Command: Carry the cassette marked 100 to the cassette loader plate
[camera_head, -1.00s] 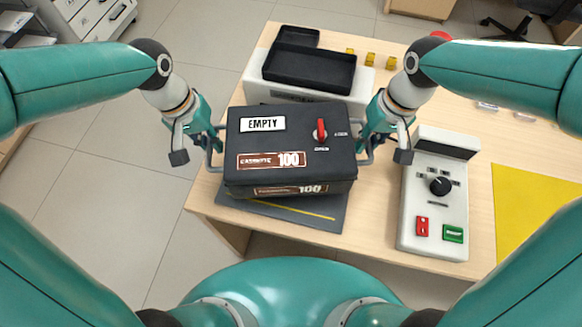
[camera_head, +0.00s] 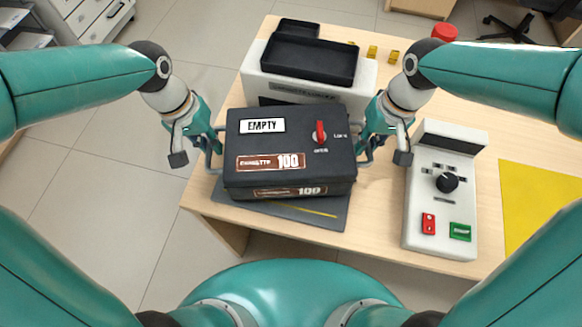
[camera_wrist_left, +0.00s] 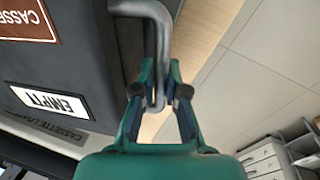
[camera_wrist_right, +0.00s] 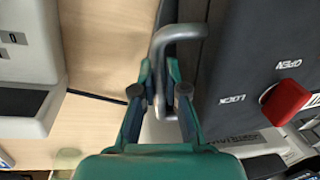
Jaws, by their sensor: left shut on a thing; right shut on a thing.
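The black cassette (camera_head: 285,148) carries a brown 100 label, an EMPTY tag and a red knob between OPEN and LOCK markings. It is level, in front of the white loader unit. My left gripper (camera_head: 211,141) is shut on its left handle, also seen in the left wrist view (camera_wrist_left: 160,95). My right gripper (camera_head: 366,141) is shut on its right handle, also seen in the right wrist view (camera_wrist_right: 160,95). Below the cassette lies a dark plate (camera_head: 332,217) with a yellow line, mostly hidden. The gap between them is hard to judge.
The white loader unit (camera_head: 364,97) stands right behind the cassette, with black trays (camera_head: 300,60) on top. A white control box (camera_head: 440,215) with a dial and red and green buttons stands to the right. A yellow mat (camera_head: 540,205) lies farther right. The desk's front edge is close.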

